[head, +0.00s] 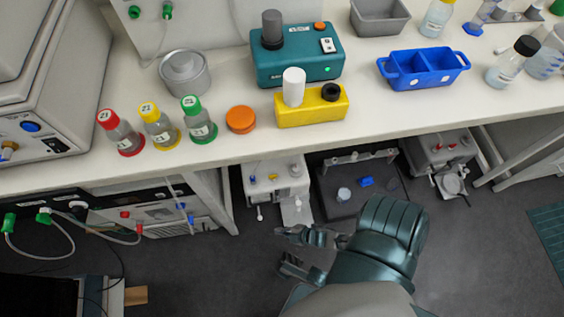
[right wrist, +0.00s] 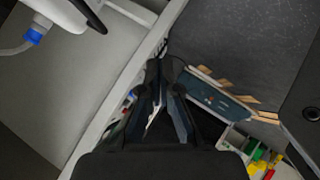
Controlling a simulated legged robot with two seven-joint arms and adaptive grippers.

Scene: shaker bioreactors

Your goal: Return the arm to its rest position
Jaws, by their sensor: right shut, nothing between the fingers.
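My right arm, dark teal and grey, reaches in from the bottom of the head view, below the bench's front edge. Its gripper (head: 285,247) points left over the dark floor, apart from the bench and the equipment under it. In the right wrist view the dark fingers (right wrist: 160,70) are shut with nothing held between them. My left gripper is not in view.
The white bench (head: 60,185) holds red-, yellow- and green-capped bottles (head: 198,122), a teal device (head: 300,62), a yellow block (head: 318,112) and a blue tray (head: 425,80). Equipment (head: 275,180) stands beneath. Dark floor (head: 470,260) is clear right of my arm.

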